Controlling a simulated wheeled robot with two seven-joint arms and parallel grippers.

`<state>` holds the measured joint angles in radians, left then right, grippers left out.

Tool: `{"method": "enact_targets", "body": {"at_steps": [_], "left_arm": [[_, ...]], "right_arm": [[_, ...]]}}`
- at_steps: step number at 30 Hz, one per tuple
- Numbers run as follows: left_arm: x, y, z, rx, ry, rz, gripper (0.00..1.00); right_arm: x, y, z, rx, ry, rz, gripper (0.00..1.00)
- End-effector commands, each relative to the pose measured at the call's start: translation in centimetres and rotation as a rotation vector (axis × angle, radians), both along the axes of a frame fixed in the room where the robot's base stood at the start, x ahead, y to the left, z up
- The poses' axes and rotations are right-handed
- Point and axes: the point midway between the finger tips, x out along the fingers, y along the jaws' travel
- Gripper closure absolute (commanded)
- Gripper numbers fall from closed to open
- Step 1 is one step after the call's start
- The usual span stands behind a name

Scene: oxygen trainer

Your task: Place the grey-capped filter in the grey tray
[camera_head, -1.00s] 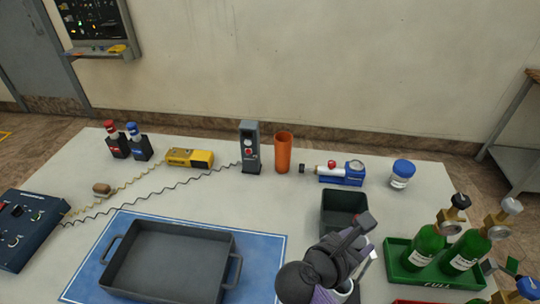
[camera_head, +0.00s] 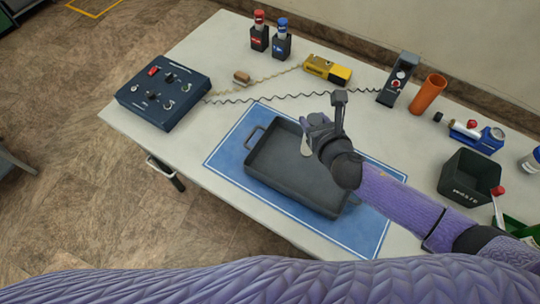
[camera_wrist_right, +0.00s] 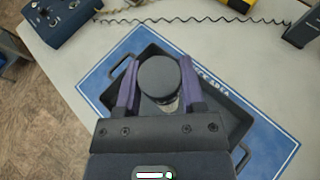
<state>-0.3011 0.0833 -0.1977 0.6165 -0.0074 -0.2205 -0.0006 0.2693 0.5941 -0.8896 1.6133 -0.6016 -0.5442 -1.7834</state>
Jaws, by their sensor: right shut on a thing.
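The grey-capped filter shows its round dark grey cap in the right wrist view (camera_wrist_right: 160,77), between my two fingers. My right gripper (camera_wrist_right: 160,88) is shut on it. In the head view my right gripper (camera_head: 318,124) is over the far part of the grey tray, and a pale bit of the filter (camera_head: 307,146) shows below it. The grey tray (camera_head: 285,190) lies on a blue mat with its handles at two ends; it also shows under the gripper in the right wrist view (camera_wrist_right: 232,112). My forearm hides its right part. My left gripper is not in view.
The blue mat (camera_head: 226,158) surrounds the tray. A dark control box (camera_head: 163,93) stands left, with coiled cords running right. A yellow device (camera_head: 327,69), a grey upright unit (camera_head: 398,80) and an orange cup (camera_head: 428,93) line the back. A waste bin (camera_head: 470,176) stands right.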

Motion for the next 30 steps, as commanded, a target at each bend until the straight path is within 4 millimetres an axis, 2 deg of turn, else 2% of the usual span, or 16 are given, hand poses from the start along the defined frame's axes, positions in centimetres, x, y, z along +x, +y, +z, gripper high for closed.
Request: {"method": "enact_targets", "body": {"at_steps": [1,3,10,13,24,25,29,30], "left_arm": [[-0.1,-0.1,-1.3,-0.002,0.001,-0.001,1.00],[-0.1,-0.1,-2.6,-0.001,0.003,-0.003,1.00],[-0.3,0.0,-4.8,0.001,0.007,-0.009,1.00],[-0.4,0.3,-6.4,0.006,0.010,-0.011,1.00],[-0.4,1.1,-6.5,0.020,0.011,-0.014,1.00],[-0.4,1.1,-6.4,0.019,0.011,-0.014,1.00],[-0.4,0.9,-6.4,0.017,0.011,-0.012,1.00],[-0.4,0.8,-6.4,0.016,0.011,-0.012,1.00]], "right_arm": [[-0.1,0.0,-1.9,0.001,0.005,0.002,1.00],[-0.1,0.0,-4.0,0.001,0.006,0.005,1.00],[-0.1,0.0,-7.6,0.001,0.005,0.003,1.00],[-0.1,0.0,-9.7,0.001,0.005,0.002,1.00],[-0.1,0.0,-10.1,0.000,0.003,0.004,1.00],[-0.1,0.0,-10.0,0.000,0.003,0.004,0.44],[-0.1,0.0,-9.9,0.000,0.003,0.003,0.16],[-0.1,0.0,-9.9,0.000,0.003,0.003,0.15]]}}
